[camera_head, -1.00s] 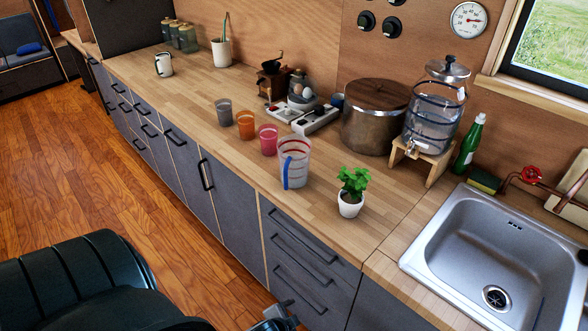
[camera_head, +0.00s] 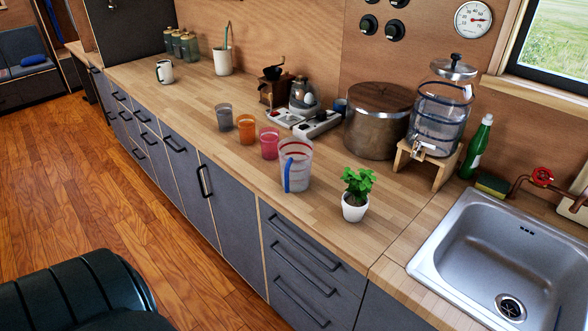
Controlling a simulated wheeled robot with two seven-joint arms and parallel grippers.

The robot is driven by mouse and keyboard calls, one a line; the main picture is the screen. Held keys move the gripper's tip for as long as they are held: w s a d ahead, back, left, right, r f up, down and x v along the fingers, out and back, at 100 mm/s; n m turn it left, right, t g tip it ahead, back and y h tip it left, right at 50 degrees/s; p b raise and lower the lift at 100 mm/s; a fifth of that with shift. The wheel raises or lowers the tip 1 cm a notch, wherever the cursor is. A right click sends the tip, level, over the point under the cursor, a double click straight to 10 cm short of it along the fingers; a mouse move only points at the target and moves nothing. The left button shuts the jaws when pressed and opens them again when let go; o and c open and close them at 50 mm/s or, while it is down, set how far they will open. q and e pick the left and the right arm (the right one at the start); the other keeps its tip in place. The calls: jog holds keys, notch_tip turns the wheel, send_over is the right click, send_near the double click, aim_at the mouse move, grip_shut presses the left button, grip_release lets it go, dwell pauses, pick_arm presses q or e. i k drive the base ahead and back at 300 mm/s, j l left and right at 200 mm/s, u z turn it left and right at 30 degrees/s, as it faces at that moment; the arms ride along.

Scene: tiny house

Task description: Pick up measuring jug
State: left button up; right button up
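The measuring jug (camera_head: 298,160) is a clear cup with red markings near its rim and a blue strip down its front. It stands upright on the wooden counter (camera_head: 240,170), near the front edge. Neither of my grippers shows in the view now. Nothing touches the jug.
A pink cup (camera_head: 269,143), an orange cup (camera_head: 246,128) and a grey cup (camera_head: 224,117) line up left of the jug. A potted plant (camera_head: 356,194) stands close on its right. Behind are a large pot (camera_head: 377,130) and a water dispenser (camera_head: 438,120). The sink (camera_head: 435,250) is right.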

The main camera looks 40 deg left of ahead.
aim_at(296, 152)
jog(key=i+u, duration=0.1)
jog(key=i, duration=0.4)
jog(key=u, duration=1.45)
